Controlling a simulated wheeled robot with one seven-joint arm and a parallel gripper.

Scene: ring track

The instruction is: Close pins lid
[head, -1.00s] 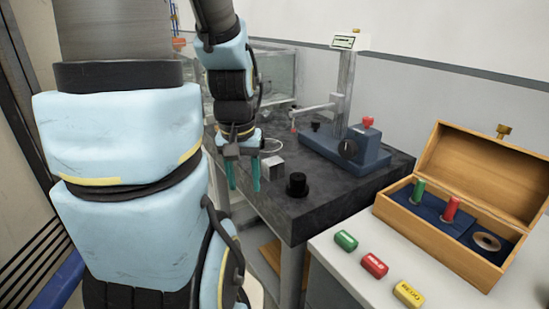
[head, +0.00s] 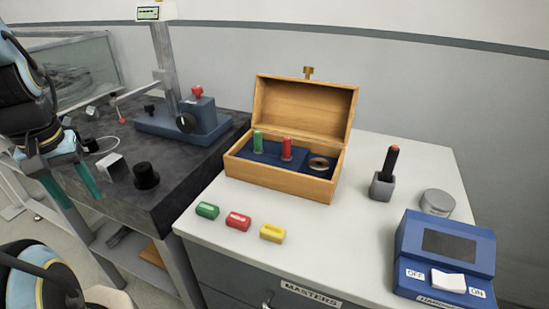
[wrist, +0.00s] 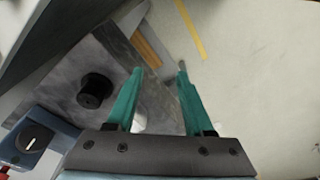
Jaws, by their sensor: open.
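A wooden box (head: 285,184) stands on the white cabinet top in the head view. Its lid (head: 302,108) is hinged at the back and stands open, tilted up, with a brass clasp (head: 308,73) at its top edge. Inside the blue lining are a green pin (head: 258,142), a red pin (head: 287,148) and a ring (head: 319,164). My gripper (head: 87,190) is at the far left, beside the dark stone table and well away from the box. In the wrist view my gripper (wrist: 160,72) has its teal fingers apart with nothing between them. The box is not in the wrist view.
Green (head: 207,211), red (head: 238,221) and yellow (head: 272,233) tags lie before the box. A blue switch unit (head: 445,255), a pen holder (head: 382,187) and a round tin (head: 437,203) are to its right. The dark table (head: 180,172) carries a gauge stand (head: 165,60) and black knob (head: 146,176).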

